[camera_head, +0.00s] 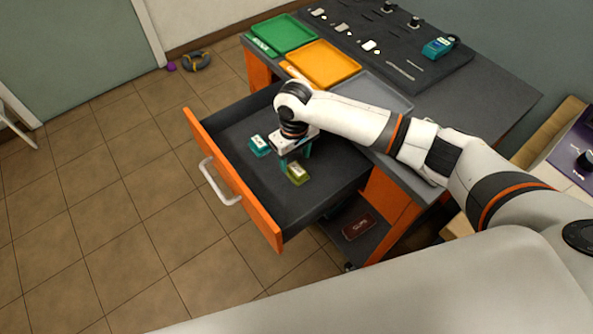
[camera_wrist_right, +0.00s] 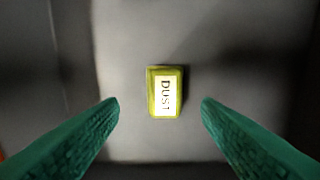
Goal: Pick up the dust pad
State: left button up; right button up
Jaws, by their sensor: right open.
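The dust pad is a small yellow-green block (camera_head: 297,173) lying in the open drawer (camera_head: 240,122). In the right wrist view the dust pad (camera_wrist_right: 165,92) shows a white label reading DUST, between and ahead of the two green fingers. My right gripper (camera_head: 296,153) is over the drawer, just behind the dust pad in the head view. In the right wrist view my right gripper (camera_wrist_right: 160,108) is open and empty, its fingers wide apart on either side of the pad. My left gripper is not in view.
A teal labelled block (camera_head: 259,146) lies in the drawer left of the gripper. The drawer's orange front (camera_head: 232,180) and walls surround it. Green (camera_head: 281,34) and orange (camera_head: 323,64) trays stand on the worktop behind. A dark red box (camera_head: 359,226) sits on the lower shelf.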

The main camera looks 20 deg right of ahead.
aim_at(297, 169)
jog(key=shift+d+f, duration=0.1)
jog(key=shift+f, duration=0.35)
jog(key=f, duration=0.3)
jog(key=shift+d+f, duration=0.2)
jog(key=shift+f, duration=0.4)
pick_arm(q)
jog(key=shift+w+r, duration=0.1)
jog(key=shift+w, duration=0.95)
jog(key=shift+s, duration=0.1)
